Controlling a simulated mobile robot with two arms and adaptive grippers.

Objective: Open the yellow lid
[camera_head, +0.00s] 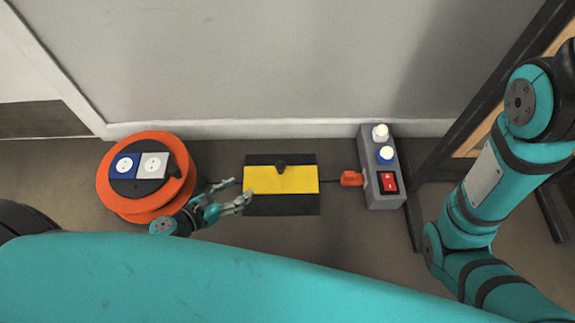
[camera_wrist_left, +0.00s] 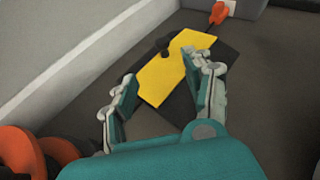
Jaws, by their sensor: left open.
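The yellow lid (camera_head: 281,179) is a flat band across a black box (camera_head: 281,205) on the floor, with a dark knob (camera_head: 281,167) at its wall-side edge. It looks closed. In the left wrist view the yellow lid (camera_wrist_left: 162,78) lies just beyond my fingertips, and the dark knob (camera_wrist_left: 164,45) is farther off. My left gripper (camera_head: 243,192) is open at the box's left side, with its fingers pointing at the lid. In its wrist view the left gripper (camera_wrist_left: 165,80) has nothing between its fingers. My right arm shows at the right, but its gripper is out of view.
An orange cable reel (camera_head: 110,188) with sockets stands left of the left gripper. A grey box (camera_head: 384,200) with a red switch and two knobs stands right, beside an orange plug (camera_head: 351,178). The wall (camera_head: 270,70) is behind. A dark frame leans far right.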

